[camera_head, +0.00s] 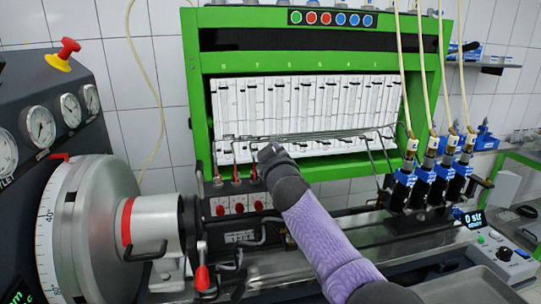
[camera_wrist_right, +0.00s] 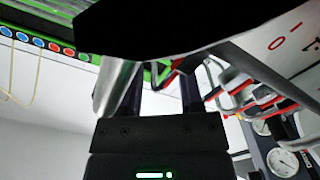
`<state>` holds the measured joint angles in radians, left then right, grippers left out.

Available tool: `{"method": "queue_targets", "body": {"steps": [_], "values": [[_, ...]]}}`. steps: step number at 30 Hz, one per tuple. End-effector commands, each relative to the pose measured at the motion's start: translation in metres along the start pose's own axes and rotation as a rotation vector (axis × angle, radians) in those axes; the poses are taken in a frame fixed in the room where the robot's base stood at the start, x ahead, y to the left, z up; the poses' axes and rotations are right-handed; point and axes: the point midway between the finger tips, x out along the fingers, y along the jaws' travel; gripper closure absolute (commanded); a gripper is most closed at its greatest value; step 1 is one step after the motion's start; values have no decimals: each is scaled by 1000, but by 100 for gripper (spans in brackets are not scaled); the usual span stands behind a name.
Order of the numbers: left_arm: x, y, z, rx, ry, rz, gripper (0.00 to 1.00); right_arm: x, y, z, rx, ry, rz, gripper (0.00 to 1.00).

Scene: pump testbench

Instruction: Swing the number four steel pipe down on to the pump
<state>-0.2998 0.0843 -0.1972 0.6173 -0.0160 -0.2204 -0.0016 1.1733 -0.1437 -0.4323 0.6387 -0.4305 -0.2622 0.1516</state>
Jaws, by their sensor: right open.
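My right arm comes in from the bottom right of the head view, and its gripper (camera_head: 268,152) is at the front of the green frame, by the lower edge of the numbered glass tubes. In the right wrist view the two dark fingers of the gripper (camera_wrist_right: 163,92) stand apart. A shiny steel cylinder (camera_wrist_right: 118,85) shows close beside the left finger; I cannot tell whether it touches. Thin steel pipes (camera_head: 320,136) run across below the tubes. I cannot tell which pipe is number four. My left gripper is not in view.
A large silver graduated wheel (camera_head: 75,230) and a chuck with a red ring (camera_head: 150,224) stand at the left. Bent pipes with red ends (camera_head: 236,170) hang left of the gripper. Pale hoses (camera_head: 428,75) run down to the injectors. A gauge panel (camera_head: 40,125) is far left.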

Motion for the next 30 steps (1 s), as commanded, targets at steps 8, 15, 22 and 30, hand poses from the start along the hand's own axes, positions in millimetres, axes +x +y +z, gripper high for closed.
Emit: {"method": "queue_targets", "body": {"steps": [8,15,22,30], "values": [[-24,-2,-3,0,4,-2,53,-17,4,-4,1,1,3,53],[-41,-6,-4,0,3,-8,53,-49,2,-2,0,0,0,53],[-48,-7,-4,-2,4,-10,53,-84,0,1,-1,-3,-1,53],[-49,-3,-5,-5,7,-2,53,-99,0,1,-1,-3,-1,53]]}}
